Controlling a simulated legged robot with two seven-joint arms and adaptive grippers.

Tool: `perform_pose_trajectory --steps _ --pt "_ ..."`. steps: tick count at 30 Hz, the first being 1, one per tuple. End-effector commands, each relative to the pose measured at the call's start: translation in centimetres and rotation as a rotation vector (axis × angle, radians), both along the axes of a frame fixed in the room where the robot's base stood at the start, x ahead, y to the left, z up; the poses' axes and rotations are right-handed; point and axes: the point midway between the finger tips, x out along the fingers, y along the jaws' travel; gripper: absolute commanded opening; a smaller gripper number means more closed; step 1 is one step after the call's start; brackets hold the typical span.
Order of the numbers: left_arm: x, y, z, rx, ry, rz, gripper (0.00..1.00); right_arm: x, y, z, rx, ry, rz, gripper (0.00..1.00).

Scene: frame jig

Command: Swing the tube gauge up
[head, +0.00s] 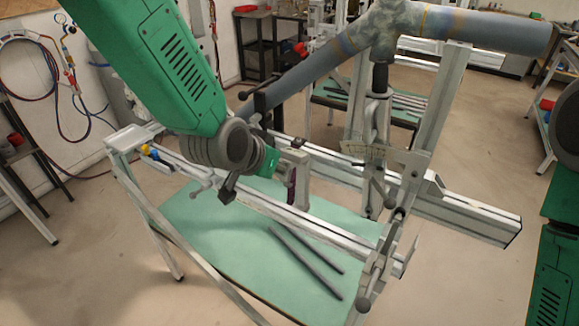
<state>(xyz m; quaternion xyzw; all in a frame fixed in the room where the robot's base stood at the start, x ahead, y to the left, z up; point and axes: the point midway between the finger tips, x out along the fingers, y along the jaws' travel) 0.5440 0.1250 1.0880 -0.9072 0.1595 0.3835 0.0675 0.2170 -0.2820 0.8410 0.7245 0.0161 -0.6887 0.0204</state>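A pale plate with scale-like marks (362,150) sits on the upright clamp post of the frame jig, under the tube joint; it may be the tube gauge, but I cannot tell for sure. A large blue-grey tube frame (480,30) rests above, with one tube sloping down to the left. My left arm reaches in from the upper left. My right gripper is out of view; only part of my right arm shows at the right edge.
The jig's metal rails (330,235) cross over a green tabletop (225,235). Two dark rods (308,262) lie on it. A clamp assembly (378,262) stands at the front right corner. Hoses (28,70) hang on the left wall. Open floor lies in front right.

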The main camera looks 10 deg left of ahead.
Motion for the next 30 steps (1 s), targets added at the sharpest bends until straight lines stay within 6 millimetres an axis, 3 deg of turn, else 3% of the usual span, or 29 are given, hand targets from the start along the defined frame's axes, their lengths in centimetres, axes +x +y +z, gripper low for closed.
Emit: perform_pose_trajectory --steps 14,30 --pt "1.2 -0.4 2.2 -0.001 -0.005 0.001 0.0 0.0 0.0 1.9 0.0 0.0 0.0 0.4" --pt "1.6 -0.6 2.8 -0.001 -0.005 0.001 0.0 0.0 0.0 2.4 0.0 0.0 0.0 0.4"
